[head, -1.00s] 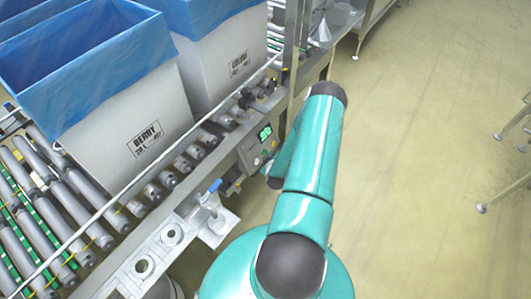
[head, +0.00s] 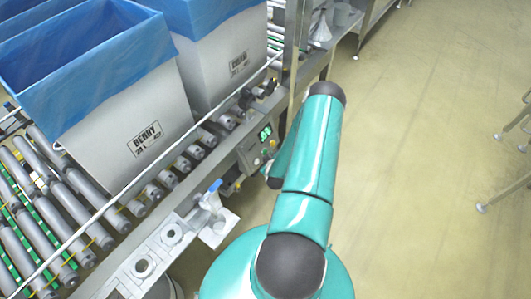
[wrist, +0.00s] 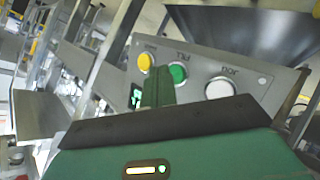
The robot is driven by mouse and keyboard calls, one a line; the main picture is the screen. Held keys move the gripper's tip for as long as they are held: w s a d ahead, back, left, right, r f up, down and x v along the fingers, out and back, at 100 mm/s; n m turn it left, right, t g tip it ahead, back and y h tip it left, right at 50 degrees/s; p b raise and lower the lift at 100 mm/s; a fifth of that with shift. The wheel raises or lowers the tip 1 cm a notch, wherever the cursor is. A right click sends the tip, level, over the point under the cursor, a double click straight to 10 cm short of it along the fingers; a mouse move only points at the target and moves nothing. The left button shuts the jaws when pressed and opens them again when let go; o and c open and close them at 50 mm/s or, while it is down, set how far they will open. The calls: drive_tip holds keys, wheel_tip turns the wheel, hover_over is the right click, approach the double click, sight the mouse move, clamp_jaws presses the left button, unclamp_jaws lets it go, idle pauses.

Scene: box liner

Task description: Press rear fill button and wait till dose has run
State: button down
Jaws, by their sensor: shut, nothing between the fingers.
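A grey control panel (wrist: 207,62) fills the middle of the wrist view. It carries a yellow button (wrist: 146,62), a green button (wrist: 178,73) with a label that looks like "FILL", and a white button (wrist: 220,88). A lit green display (wrist: 136,98) is partly hidden behind my gripper (wrist: 157,80). My gripper is shut and empty, its green fingertips in front of the panel, beside the green button; I cannot tell whether they touch. In the head view the display (head: 265,132) is lit and the panel (head: 251,150) is beside my arm, which hides the fingertips.
Two white boxes with blue liners, a near one (head: 135,125) and a far one (head: 225,65), stand on the roller conveyor (head: 75,205). A blue-handled tap (head: 214,187) sits on the conveyor's side. A steel post (head: 294,45) rises beyond the panel.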

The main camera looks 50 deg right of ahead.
drive_tip(key=shift+w+f, duration=0.15)
drive_tip(key=shift+w, duration=0.2)
drive_tip(key=shift+w+f, duration=0.1)
drive_tip(key=shift+w, duration=0.3)
idle(1.2)
drive_tip(key=shift+s, duration=0.15)
drive_tip(key=shift+s+r, duration=0.25)
drive_tip(key=shift+s, duration=0.4)
drive_tip(key=shift+s, duration=0.15)
drive_tip(key=s, duration=0.1)
drive_tip(key=s+r, duration=0.1)
drive_tip(key=s, duration=0.2)
drive_tip(key=shift+s+d+r, duration=0.2)
drive_tip(key=shift+r, duration=0.15)
drive_tip(key=shift+s, duration=0.1)
